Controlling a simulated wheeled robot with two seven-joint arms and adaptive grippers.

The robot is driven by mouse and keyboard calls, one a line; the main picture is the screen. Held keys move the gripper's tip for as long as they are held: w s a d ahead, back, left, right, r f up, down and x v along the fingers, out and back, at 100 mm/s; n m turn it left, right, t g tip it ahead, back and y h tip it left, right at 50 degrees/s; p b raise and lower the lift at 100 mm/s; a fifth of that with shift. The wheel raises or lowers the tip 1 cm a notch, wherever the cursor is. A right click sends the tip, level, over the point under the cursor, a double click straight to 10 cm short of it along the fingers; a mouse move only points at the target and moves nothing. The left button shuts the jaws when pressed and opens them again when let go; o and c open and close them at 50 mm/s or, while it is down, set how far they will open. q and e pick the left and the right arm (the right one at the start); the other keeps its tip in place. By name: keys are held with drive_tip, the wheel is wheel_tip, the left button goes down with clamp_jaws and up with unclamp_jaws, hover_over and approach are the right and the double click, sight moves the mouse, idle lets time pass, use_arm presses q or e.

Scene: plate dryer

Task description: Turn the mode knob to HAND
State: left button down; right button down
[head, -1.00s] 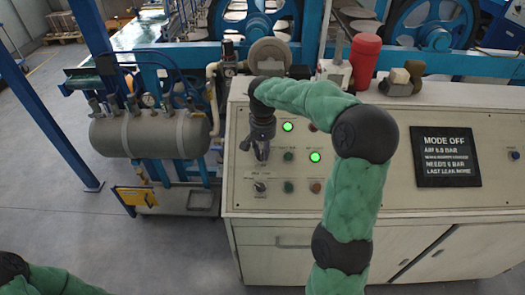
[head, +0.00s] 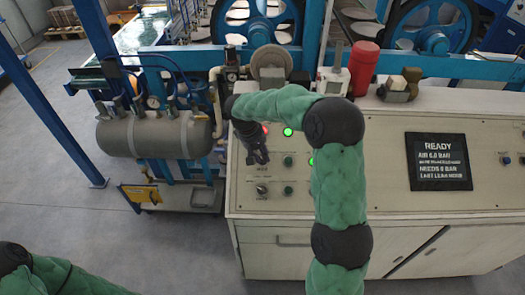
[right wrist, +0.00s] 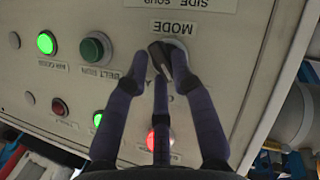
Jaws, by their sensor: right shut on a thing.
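The mode knob (right wrist: 181,64) is on the sloped panel face under the upside-down label MODE in the right wrist view. My right gripper (right wrist: 172,72) is shut on it, with its dark fingers around the knob and hiding part of it. Which position the knob points to is hard to read. In the head view, my right gripper (head: 258,160) reaches down to the upper left of the control panel (head: 390,185) and covers the knob. The display (head: 438,161) reads READY and AIR 6.0 BAR. My left gripper is out of view; only part of that arm shows at bottom left.
A lit red lamp (right wrist: 158,140), a lit green lamp (right wrist: 46,43) and a green button (right wrist: 95,47) sit near the knob. A lower switch (head: 262,189) is below my gripper. A red canister (head: 363,68) and a gauge stand on the panel's top.

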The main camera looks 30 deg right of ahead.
drive_tip(key=shift+s+a+f+n+h+p, duration=0.15)
drive_tip(key=shift+f+n+h, duration=0.1)
drive_tip(key=shift+n, duration=0.25)
drive_tip(key=shift+s+a+f+n+h+p, duration=0.15)
drive_tip(key=shift+n+h, duration=0.1)
drive_tip(key=shift+n, duration=0.25)
drive_tip(key=c, duration=1.1)
unclamp_jaws()
drive_tip(key=shift+s, duration=0.1)
drive_tip(key=shift+r, duration=0.1)
drive_tip(key=shift+w+d+r, duration=0.1)
drive_tip(key=shift+w+r, duration=0.05)
drive_tip(key=shift+w, duration=0.1)
drive_tip(key=shift+w+r, duration=0.1)
drive_tip(key=shift+r, duration=0.35)
drive_tip(key=s+v, duration=0.1)
drive_tip(key=v, duration=1)
drive_tip(key=shift+w+a, duration=0.3)
drive_tip(key=shift+w, duration=0.1)
drive_tip(key=shift+f, duration=0.1)
